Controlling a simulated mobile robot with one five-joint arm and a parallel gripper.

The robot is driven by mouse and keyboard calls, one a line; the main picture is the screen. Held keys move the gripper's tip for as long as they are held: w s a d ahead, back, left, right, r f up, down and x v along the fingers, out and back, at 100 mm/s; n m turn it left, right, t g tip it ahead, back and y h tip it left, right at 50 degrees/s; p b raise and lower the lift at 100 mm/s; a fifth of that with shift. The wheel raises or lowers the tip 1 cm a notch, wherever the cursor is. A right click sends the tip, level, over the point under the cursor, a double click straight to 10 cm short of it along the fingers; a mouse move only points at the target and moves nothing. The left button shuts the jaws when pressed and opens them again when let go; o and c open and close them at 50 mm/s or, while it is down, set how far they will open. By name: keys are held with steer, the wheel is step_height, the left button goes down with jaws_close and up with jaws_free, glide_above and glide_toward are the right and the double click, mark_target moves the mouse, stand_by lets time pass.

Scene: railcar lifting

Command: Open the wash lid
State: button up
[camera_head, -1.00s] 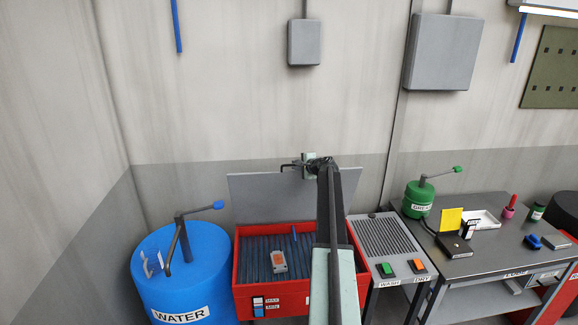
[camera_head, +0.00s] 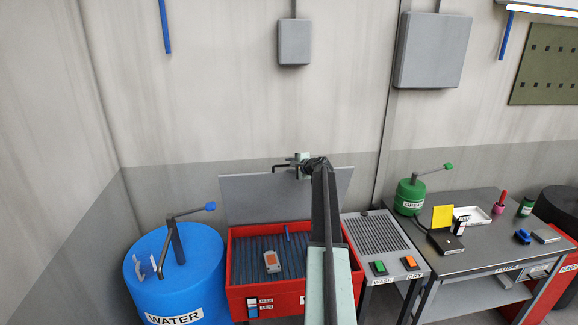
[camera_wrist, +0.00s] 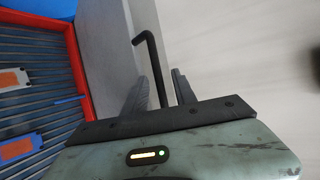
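The wash lid (camera_head: 262,200) is a flat grey panel standing raised at the back of the red wash box (camera_head: 237,293), close to the wall. Its thin black bent handle (camera_head: 280,167) sticks out at the lid's top edge and also shows in the wrist view (camera_wrist: 150,58). My gripper (camera_head: 303,165) is at the lid's top edge, beside the handle. The box interior is uncovered, with dark slats inside.
A grey-and-orange part (camera_head: 272,262) and a blue stick (camera_head: 286,233) lie in the box. A blue WATER barrel (camera_head: 200,275) with a pump stands left. A WASH/DRY button panel (camera_head: 396,267) and a grey workbench (camera_head: 490,252) stand right. The wall is close behind.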

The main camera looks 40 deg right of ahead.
steer(key=s+a+r, duration=0.1)
steer(key=s+a, duration=0.2)
steer(key=s, duration=1.2)
steer(key=shift+s+r+p, duration=0.25)
steer(key=shift+p, duration=0.15)
